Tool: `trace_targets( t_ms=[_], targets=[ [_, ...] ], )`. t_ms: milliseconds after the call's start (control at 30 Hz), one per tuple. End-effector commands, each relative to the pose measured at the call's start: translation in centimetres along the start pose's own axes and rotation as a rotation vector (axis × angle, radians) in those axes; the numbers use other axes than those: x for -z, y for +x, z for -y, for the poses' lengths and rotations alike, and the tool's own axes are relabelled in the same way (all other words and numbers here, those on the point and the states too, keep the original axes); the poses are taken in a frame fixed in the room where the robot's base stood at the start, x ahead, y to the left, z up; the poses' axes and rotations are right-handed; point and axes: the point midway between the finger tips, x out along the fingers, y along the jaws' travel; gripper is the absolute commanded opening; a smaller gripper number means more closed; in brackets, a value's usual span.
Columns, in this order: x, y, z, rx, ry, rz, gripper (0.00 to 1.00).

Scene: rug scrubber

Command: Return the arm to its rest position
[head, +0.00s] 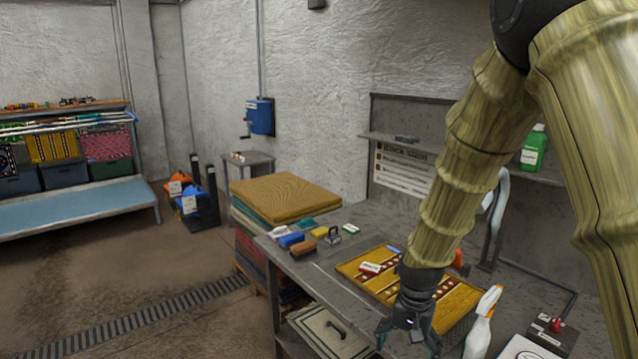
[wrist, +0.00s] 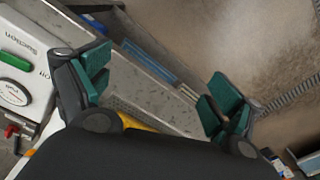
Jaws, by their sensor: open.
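My gripper (head: 408,336) hangs at the end of my arm near the front edge of the workbench in the head view, pointing down. In the wrist view my gripper (wrist: 158,100) shows two green-padded fingers spread wide with nothing between them. My arm reaches down from the upper right and hides part of the bench and the wall shelf. A yellow patterned rug (head: 370,288) lies on the bench behind my gripper, partly covered by it.
A white spray bottle (head: 482,325) with an orange top stands close to the right of my gripper. Brushes and blocks (head: 303,248) sit at the bench's left end. A rug stack (head: 285,197) stands beyond. A green bottle (head: 534,148) is on the shelf. The floor (head: 150,265) at left is mostly clear.

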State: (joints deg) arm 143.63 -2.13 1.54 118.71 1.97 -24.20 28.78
Motion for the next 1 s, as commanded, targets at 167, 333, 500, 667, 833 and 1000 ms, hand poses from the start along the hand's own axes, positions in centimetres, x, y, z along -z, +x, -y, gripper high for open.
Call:
trace_targets(
  t_ms=[167, 333, 500, 667, 833, 1000],
  targets=[
    [0.1, 4.3, -0.1, -0.007, -0.028, 0.017, 0.92],
    [-1.6, 8.1, -1.4, -0.005, -0.063, 0.018, 0.92],
    [-5.3, 13.2, -3.9, -0.001, -0.116, 0.015, 0.92],
    [-9.0, 18.8, -6.4, 0.001, -0.178, 0.017, 0.92],
    [-13.2, 23.9, -9.2, 0.001, -0.243, 0.024, 0.92],
    [-18.1, 27.6, -12.2, 0.002, -0.308, 0.024, 0.92]
  ],
)
